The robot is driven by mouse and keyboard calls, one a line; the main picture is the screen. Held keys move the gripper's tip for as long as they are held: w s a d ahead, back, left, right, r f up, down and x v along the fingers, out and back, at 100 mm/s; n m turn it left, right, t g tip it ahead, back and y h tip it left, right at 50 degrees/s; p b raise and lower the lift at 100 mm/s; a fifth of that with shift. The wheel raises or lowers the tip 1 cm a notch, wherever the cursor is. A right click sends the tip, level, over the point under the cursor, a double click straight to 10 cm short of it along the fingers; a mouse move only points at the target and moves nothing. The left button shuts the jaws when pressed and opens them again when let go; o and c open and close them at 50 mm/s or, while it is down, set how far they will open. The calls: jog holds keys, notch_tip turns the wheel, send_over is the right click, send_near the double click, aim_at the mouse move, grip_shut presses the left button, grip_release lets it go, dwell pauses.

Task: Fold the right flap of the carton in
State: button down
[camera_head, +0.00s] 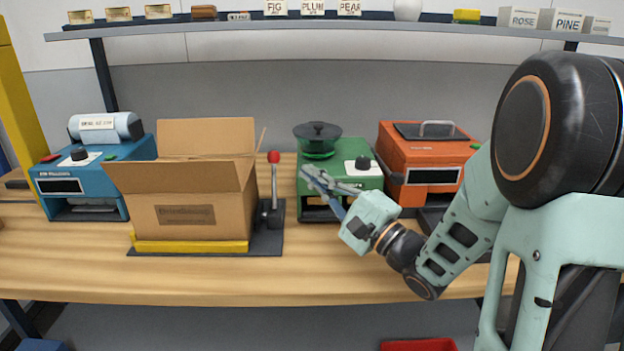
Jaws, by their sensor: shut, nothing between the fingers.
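The open brown carton (172,221) stands on a dark base plate (268,240) at the left of the bench. Its right flap (262,141) shows nearly edge-on as a thin strip, sticking up and leaning slightly outward to the right. The back flap (206,135) stands upright. My gripper (309,176) is shut and empty. It is right of the carton, apart from it, in front of the green machine, pointing up and left.
A lever with a red knob (273,157) stands close to the carton's right side, between it and my gripper. A yellow bar (190,246) runs along the carton's front. A blue machine (96,177), the green machine (340,180) and an orange machine (428,163) flank it. The front bench strip is clear.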

jog(key=w+a+r+b, duration=0.1)
jog(key=w+a+r, duration=0.2)
jog(key=a, duration=0.4)
jog(key=shift+w+a+r, duration=0.15)
jog(key=shift+w+a, duration=0.25)
jog(key=shift+w, duration=0.5)
jog(key=shift+r, duration=0.1)
jog(key=shift+a+r+n+p, duration=0.15)
jog(key=shift+n+p, duration=0.15)
jog(key=shift+p, duration=0.45)
